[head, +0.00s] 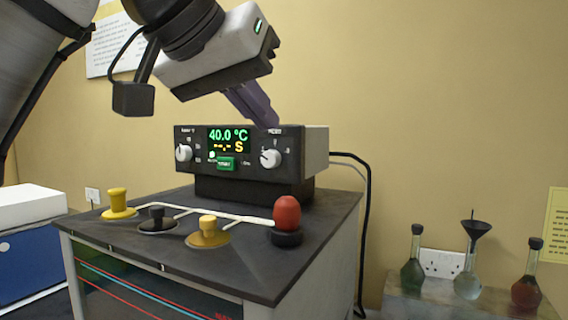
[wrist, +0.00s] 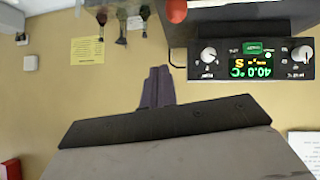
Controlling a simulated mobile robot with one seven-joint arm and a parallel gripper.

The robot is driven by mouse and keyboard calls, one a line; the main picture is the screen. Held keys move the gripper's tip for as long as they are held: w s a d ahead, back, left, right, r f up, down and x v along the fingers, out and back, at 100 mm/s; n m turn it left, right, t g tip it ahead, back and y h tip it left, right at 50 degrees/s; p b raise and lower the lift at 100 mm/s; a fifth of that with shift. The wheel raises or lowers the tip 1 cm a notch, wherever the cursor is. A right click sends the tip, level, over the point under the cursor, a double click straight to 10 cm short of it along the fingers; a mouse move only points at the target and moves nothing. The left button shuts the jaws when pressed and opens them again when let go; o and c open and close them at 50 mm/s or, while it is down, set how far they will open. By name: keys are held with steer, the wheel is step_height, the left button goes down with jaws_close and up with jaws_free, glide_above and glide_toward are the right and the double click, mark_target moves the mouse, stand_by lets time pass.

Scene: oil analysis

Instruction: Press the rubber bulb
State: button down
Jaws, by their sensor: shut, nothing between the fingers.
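The red rubber bulb (head: 287,213) stands upright on a black base at the right front of the dark bench top. A small part of the bulb also shows at the top edge of the wrist view (wrist: 177,10). My gripper (head: 270,118) is shut and empty. Its purple fingers point down and right, above and behind the bulb, in front of or over the control box; the exact depth is hard to tell. In the wrist view the shut fingers (wrist: 156,85) are apart from the bulb.
The control box (head: 250,150) reads 40.0 °C and stands at the back of the bench (head: 318,217). A yellow knob (head: 117,200), a black knob (head: 158,215) and a yellow-capped port (head: 208,228) line the front, joined by white tubing. Glass flasks (head: 467,280) stand at right.

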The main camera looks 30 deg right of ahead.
steer(key=shift+w+d+r+m+t+y, duration=0.15)
steer(key=shift+w+r+m+t+y, duration=0.15)
steer(key=shift+w+r+t+y, duration=0.45)
steer(key=shift+s+f, duration=0.2)
steer(key=b, duration=0.1)
glide_above(286, 200)
steer(key=f, duration=0.7)
steer(key=shift+s+a, duration=0.25)
steer(key=shift+a, duration=0.15)
steer(key=shift+a+f, duration=0.1)
steer(key=shift+f, duration=1.8)
steer(key=shift+f, duration=0.1)
steer(key=shift+f, duration=0.95)
steer(key=shift+y, duration=0.25)
